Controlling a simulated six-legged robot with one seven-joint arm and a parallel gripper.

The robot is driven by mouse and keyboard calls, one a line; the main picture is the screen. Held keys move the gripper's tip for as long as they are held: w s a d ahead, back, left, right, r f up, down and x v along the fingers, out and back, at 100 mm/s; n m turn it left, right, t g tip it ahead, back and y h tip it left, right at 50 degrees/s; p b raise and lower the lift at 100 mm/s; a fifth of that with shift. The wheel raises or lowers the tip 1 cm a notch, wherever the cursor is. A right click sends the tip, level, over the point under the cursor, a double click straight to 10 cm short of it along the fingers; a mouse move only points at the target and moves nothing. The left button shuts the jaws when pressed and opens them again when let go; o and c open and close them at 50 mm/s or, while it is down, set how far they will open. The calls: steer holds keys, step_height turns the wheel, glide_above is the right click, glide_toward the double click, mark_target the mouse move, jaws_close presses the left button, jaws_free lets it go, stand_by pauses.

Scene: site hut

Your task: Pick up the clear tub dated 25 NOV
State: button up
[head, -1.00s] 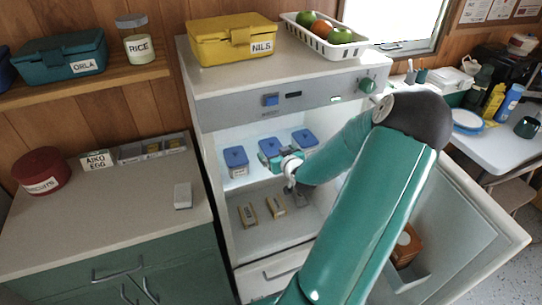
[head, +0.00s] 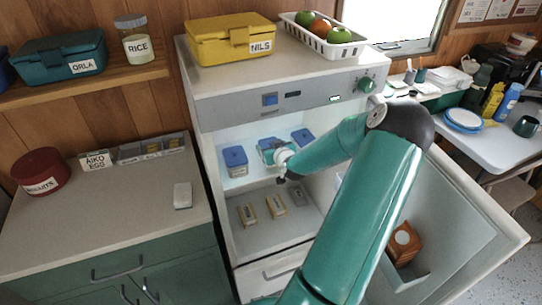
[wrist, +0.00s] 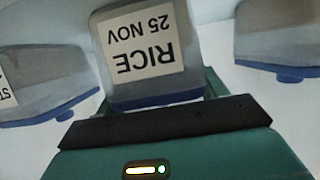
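The clear tub with a blue lid labelled RICE 25 NOV (wrist: 147,55) fills the middle of the wrist view, upside down there.
The open fridge (head: 209,155) has a lower shelf with several small labelled packs (head: 247,215). Its open door (head: 450,235) is at right, beyond my arm. In the wrist view a neighbour tub stands on each side (wrist: 40,80) (wrist: 280,40), with some gap.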

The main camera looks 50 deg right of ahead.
steer(key=c, duration=0.3)
steer(key=shift+r, duration=0.15)
